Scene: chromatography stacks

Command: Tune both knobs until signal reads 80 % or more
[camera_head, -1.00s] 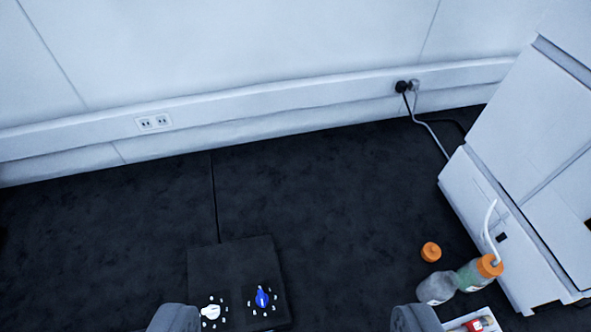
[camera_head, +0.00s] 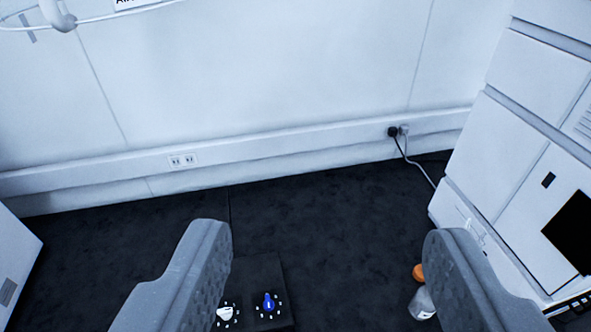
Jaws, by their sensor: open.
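A black control box (camera_head: 262,268) lies on the dark bench top at the lower middle. A blue knob (camera_head: 269,303) with white marks around it is on its right part. A white knob (camera_head: 224,312) with similar marks is on its left part, close beside my left finger in the picture. My gripper (camera_head: 325,245) is open and empty, its two grey fingers wide apart, with the blue knob showing between them. The fingers appear in front of the box; I cannot tell their height above it. No signal reading is visible.
A tall white instrument stack (camera_head: 500,150) stands at the right. A bottle (camera_head: 421,302) and an orange cap (camera_head: 418,272) sit beside my right finger. A white unit (camera_head: 15,262) is at the left edge. The bench (camera_head: 330,215) behind the box is clear up to the wall.

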